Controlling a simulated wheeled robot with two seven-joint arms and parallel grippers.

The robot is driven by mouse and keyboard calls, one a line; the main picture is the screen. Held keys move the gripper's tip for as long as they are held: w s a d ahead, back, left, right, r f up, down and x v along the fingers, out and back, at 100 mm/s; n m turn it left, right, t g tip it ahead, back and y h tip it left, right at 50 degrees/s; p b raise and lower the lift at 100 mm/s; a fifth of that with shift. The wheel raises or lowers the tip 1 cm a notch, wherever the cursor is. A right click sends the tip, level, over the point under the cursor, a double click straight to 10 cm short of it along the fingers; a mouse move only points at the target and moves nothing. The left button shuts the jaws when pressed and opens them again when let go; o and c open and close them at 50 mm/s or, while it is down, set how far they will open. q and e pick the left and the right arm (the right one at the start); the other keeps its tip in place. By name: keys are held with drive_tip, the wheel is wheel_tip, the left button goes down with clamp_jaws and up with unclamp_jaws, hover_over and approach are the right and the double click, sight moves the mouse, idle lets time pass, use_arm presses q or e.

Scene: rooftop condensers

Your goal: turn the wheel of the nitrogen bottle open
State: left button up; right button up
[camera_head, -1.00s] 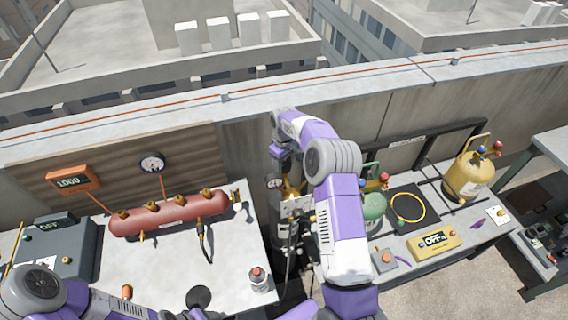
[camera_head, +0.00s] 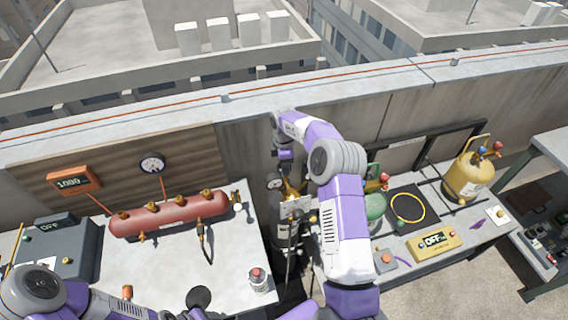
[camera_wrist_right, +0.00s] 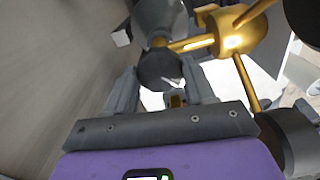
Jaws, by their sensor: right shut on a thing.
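The nitrogen bottle (camera_head: 283,236) is a grey cylinder standing in the gap between the two tables, with brass fittings and a gauge (camera_head: 274,182) at its top. My right gripper (camera_head: 286,172) reaches down to the bottle's top from the wall side. In the right wrist view the right gripper (camera_wrist_right: 160,80) has its fingers either side of the dark round wheel (camera_wrist_right: 160,68), shut on it. A brass valve body (camera_wrist_right: 240,32) joins the wheel by a stem. The wheel is hidden in the head view. My left arm shows at the bottom left; its jaws do not show.
The left table carries a red manifold cylinder (camera_head: 170,214), a grey box (camera_head: 58,250) and a small white can (camera_head: 258,280). The right table holds a green bottle (camera_head: 374,206), a yellow bottle (camera_head: 468,178) and a yellow scale (camera_head: 434,242). A concrete parapet (camera_head: 350,98) runs behind.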

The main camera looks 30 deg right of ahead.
drive_tip(key=n, duration=0.5)
drive_tip(key=shift+r+n, duration=0.15)
drive_tip(key=shift+n, duration=0.15)
drive_tip(key=shift+n+p, duration=0.45)
drive_tip(key=shift+n, duration=1.85)
drive_tip(key=o, duration=1)
drive_tip(key=shift+o, duration=0.2)
wheel_tip(320, 180, up, 7)
drive_tip(key=shift+r, duration=0.2)
drive_tip(key=shift+d, duration=0.1)
